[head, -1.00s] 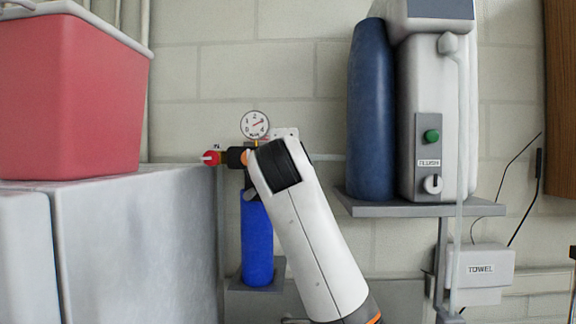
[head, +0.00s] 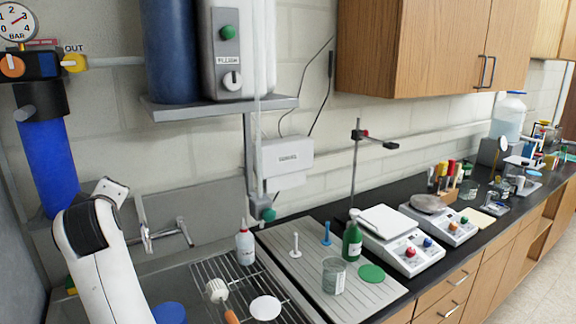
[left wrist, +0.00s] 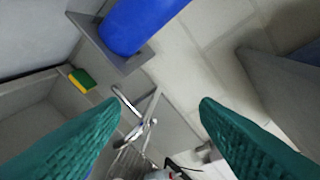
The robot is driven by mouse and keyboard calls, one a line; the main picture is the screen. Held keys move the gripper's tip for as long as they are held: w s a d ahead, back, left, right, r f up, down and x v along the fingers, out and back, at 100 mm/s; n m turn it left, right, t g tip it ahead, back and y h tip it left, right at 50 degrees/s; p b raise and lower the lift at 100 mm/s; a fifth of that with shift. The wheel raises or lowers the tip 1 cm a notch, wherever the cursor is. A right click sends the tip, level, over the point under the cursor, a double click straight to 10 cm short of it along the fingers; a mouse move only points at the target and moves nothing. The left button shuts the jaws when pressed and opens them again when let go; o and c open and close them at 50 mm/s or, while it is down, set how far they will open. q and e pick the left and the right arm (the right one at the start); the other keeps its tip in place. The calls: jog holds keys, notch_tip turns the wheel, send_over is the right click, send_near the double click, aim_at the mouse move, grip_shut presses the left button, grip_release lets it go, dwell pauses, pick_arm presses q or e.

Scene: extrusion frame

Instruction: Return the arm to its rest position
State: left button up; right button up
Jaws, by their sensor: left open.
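A white arm link of mine (head: 100,245) with a dark joint rises at the lower left of the head view; its gripper does not show there. In the left wrist view my left gripper (left wrist: 159,102) has its two green ribbed fingers spread wide apart with nothing between them. Beyond the fingers are a metal faucet (left wrist: 137,120) and the wall. My right gripper is in neither view.
A blue filter cylinder (head: 46,165) hangs left, near my arm link. A shelf (head: 205,108) holds a water unit (head: 238,60). Below lie a faucet (head: 180,232), drying rack and drainboard (head: 325,255). A green-yellow sponge (left wrist: 80,79) sits on the sink edge.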

pick_arm(q)
jog(key=s+d+f+m+g+h, duration=0.2)
jog(key=s+d+f+m, duration=0.35)
jog(key=f, duration=0.85)
jog(key=s+d+f+m+g+h, duration=0.2)
jog(key=s+f+m, duration=0.55)
jog(key=f, duration=0.65)
jog(key=s+d+f+m+g+h, duration=0.1)
jog(key=s+d+f+m+g, duration=0.1)
jog(key=s+f, duration=0.35)
jog(key=s+d+f+m+g+h, duration=0.1)
jog(key=s+d+f+g, duration=0.15)
jog(key=s, duration=0.65)
jog(key=s+d+f+m+g+h, duration=0.1)
jog(key=s+d+f+m, duration=0.15)
jog(key=s, duration=0.45)
notch_tip(320, 180, down, 28)
jog(key=g+b, duration=0.1)
jog(key=b, duration=0.3)
jog(key=s+a+f+b, duration=0.1)
jog(key=s+f, duration=0.7)
jog(key=f, duration=0.3)
jog(key=s+a+f+g+b, duration=0.1)
jog(key=s+f+b, duration=0.1)
jog(key=s+f, duration=0.7)
jog(key=shift+s+a+f+b, duration=0.2)
jog(key=shift+a+f+b, duration=0.1)
jog(key=shift+f, duration=0.65)
